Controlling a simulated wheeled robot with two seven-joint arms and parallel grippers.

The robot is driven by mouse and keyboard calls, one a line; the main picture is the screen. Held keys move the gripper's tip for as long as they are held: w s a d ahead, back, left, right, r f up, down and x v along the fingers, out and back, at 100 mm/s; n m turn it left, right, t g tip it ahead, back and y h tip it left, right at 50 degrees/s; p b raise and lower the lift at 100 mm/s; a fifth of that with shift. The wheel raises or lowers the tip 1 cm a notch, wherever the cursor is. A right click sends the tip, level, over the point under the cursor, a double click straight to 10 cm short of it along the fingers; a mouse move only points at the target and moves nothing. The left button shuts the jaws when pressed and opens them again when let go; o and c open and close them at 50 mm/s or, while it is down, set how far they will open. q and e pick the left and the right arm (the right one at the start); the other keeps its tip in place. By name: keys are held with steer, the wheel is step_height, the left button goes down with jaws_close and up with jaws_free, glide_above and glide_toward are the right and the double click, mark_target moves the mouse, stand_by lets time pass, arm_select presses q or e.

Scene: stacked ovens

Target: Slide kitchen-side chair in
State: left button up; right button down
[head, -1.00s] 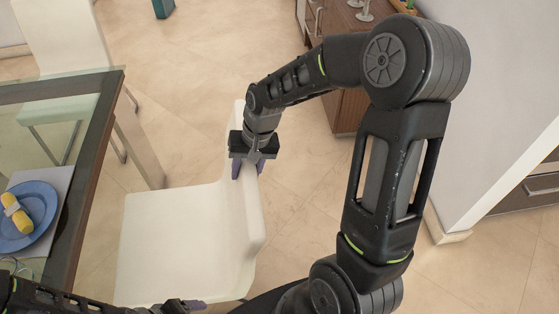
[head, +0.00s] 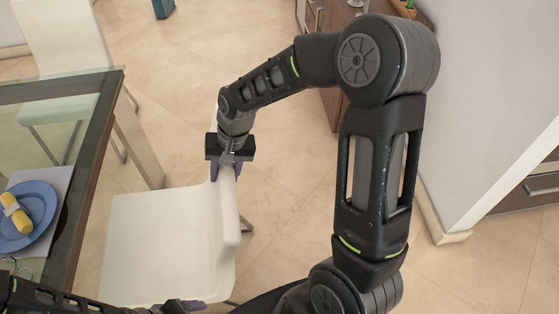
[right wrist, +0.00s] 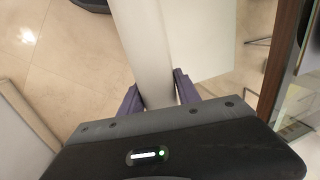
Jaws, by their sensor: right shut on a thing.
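The white kitchen-side chair (head: 165,235) stands at the right side of the glass-topped table (head: 88,165), its seat facing the table's dark edge. A narrow strip of floor shows between seat and edge in the head view. My right gripper (head: 225,170) is shut on the top of the chair's back. In the right wrist view the purple fingers (right wrist: 158,90) lie on either side of the white chair back (right wrist: 150,40). My left gripper (head: 185,305) is low at the picture's bottom, by the seat's front part; its jaw opening is unclear.
Another white chair (head: 65,40) stands at the table's far side. A blue plate (head: 28,215) with a yellow napkin lies on the table. A brown cabinet (head: 330,100) and a white wall (head: 490,100) stand to the right. Tiled floor behind the chair is clear.

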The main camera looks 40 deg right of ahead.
mark_target(213, 188)
steer(key=shift+w+a+f, duration=0.1)
steer(key=shift+w+a, duration=0.3)
steer(key=shift+a, duration=0.5)
steer(key=shift+w+a, duration=0.4)
steer(key=shift+a, duration=0.45)
steer(key=w+a, duration=0.4)
steer(key=a, duration=0.4)
steer(key=shift+w+b, duration=0.15)
steer(key=shift+b, duration=0.15)
steer(key=w+a, duration=0.4)
steer(key=a, duration=0.3)
steer(key=shift+w+a, duration=0.15)
steer(key=shift+a, duration=0.4)
steer(key=w+a+p, duration=0.1)
steer(key=w+a, duration=0.3)
steer(key=a, duration=0.3)
steer(key=shift+w+a+p, duration=0.15)
steer(key=shift+a+p, duration=0.15)
steer(key=shift+a, duration=0.05)
